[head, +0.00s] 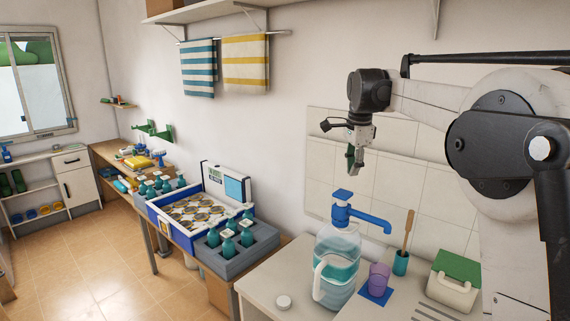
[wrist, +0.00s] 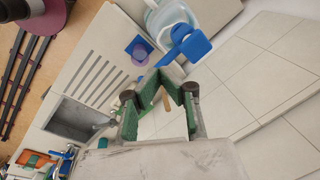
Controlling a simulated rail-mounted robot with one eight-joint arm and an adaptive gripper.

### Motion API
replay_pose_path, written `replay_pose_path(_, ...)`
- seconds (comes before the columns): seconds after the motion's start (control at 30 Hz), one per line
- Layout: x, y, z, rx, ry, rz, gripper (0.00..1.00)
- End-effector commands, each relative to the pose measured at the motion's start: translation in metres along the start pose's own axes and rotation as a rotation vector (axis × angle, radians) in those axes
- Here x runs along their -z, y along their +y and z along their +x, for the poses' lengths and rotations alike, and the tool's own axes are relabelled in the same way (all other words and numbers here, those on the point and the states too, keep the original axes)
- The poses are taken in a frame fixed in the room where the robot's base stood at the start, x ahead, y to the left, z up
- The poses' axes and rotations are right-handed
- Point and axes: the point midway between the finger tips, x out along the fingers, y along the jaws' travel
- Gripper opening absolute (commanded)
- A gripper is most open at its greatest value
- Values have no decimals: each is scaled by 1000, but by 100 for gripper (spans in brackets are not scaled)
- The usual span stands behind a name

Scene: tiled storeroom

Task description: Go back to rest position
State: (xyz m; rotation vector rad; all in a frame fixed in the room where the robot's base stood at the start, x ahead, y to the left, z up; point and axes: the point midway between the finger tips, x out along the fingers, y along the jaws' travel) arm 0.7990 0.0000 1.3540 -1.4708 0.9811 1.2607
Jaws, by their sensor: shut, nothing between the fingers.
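My gripper (head: 352,158) is raised above the counter in front of the tiled wall in the head view. Its green-padded fingers (wrist: 168,80) meet at the tips in the wrist view, shut with nothing between them. My arm reaches in from the right side of the head view. Below the gripper stands a clear jug (head: 338,262) of teal liquid with a blue pump (head: 345,202) on top, apart from the fingers. The jug's blue pump also shows in the wrist view (wrist: 190,45).
A purple cup (head: 379,277) on a blue mat, a teal holder (head: 401,263) with a wooden-handled tool, and a green-lidded box (head: 455,275) stand on the counter. A grey crate (head: 262,250) of teal bottles and a blue-rimmed bin (head: 155,215) are left. A shelf with towels (head: 245,62) hangs above.

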Motion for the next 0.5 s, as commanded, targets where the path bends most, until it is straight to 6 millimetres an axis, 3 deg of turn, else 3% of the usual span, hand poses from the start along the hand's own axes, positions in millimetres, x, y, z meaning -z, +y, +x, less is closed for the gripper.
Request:
replay_pose_path(0.3, -21, 83, -9, 88, 35, -266, 0)
replay_pose_path(0.5, -35, 139, -5, 139, 70, -434, 0)
